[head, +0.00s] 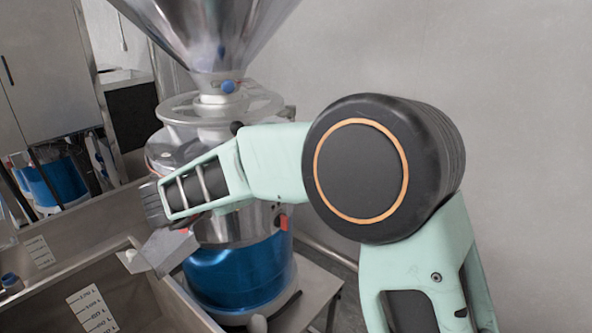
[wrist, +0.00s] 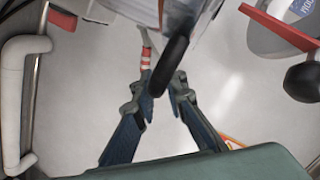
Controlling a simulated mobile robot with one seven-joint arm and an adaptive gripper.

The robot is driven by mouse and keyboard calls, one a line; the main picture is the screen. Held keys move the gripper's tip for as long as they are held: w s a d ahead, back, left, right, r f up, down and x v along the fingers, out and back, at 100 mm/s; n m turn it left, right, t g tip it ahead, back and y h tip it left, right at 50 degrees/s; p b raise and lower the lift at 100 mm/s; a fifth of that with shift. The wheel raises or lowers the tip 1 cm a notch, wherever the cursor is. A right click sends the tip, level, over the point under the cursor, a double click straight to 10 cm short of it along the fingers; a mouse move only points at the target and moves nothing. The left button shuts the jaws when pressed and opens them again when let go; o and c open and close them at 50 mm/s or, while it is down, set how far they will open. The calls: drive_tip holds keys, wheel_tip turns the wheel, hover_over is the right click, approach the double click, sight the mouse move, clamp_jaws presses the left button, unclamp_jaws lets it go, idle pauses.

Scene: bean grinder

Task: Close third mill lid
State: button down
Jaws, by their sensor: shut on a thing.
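A steel mill (head: 265,215) with a metal hopper (head: 205,35) on top and a blue lower drum (head: 240,275) stands in the middle of the head view, partly hidden by my arm. My gripper's fingers are not clear in the head view. In the wrist view my gripper (wrist: 160,82) is shut on a dark elongated handle (wrist: 174,66), which passes between the fingertips. The handle's upper end meets a pale metal part at the top. I cannot tell from these frames whether the mill lid is open or shut, nor which mill this is.
A grey chute (head: 163,250) juts out at the mill's front left, over a metal trough (head: 115,255). Another blue drum (head: 60,182) is at the far left. In the wrist view a white pipe handle (wrist: 15,100) is on the left and a black knob (wrist: 303,82) on the right.

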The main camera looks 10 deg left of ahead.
drive_tip(key=shift+a+r+m+h, duration=0.2)
drive_tip(key=shift+a+h, duration=0.1)
drive_tip(key=shift+a, duration=0.25)
drive_tip(key=shift+a+r+m+h, duration=0.1)
drive_tip(key=shift+a+m+h, duration=0.15)
drive_tip(key=shift+a, duration=0.3)
drive_tip(key=shift+a, duration=0.1)
drive_tip(key=c, duration=2)
unclamp_jaws()
drive_tip(key=shift+a+f, duration=0.15)
drive_tip(key=shift+f, duration=0.1)
drive_tip(key=shift+o, duration=0.2)
drive_tip(key=v, duration=1.2)
drive_tip(key=shift+r, duration=0.2)
